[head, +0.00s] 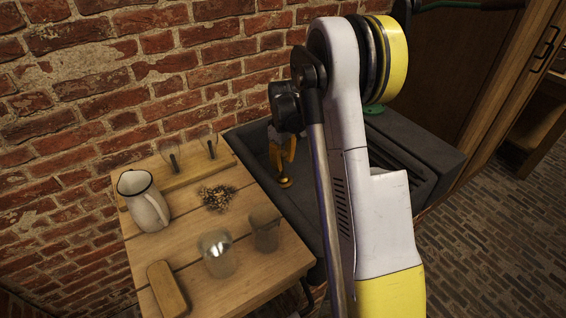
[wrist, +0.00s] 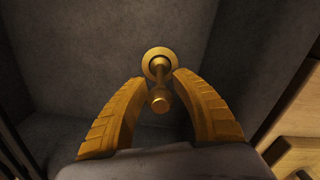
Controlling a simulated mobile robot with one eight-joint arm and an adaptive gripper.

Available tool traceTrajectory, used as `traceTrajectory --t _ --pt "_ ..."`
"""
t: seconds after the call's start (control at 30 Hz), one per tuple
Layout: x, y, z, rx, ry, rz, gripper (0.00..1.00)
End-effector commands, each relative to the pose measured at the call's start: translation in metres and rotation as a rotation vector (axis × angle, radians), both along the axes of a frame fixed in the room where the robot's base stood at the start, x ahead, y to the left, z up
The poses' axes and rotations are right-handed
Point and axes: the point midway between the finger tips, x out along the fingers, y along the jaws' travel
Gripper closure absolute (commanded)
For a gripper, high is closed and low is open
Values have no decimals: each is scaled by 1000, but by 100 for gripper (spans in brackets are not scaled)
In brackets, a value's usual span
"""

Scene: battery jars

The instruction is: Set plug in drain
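A brass plug (wrist: 159,99) with a round knob on a short stem shows in the wrist view, its knob end between my fingers. A brass disc (wrist: 160,55) lies at the far end of the stem, over the grey floor of the sink. I cannot tell whether this disc is the plug's own base or the drain ring. In the head view, my gripper (head: 283,160) points down into the dark sink (head: 308,208), just above the brass piece (head: 285,183).
A wooden table (head: 190,262) adjoins the sink on the left. It holds a white enamel jug (head: 144,201), glass jars (head: 216,252), a small dark heap (head: 217,197) and a wooden block (head: 167,289). A brick wall (head: 110,80) stands behind. My arm hides part of the sink.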

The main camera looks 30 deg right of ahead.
Motion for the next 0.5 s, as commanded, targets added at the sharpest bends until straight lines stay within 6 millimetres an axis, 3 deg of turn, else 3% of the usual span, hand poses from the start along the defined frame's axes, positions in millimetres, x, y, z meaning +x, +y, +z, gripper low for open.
traceTrajectory --t 0.17,0.5 --pt "0 0 23 0 0 0 69" --pt "0 0 96 0 0 0 69"
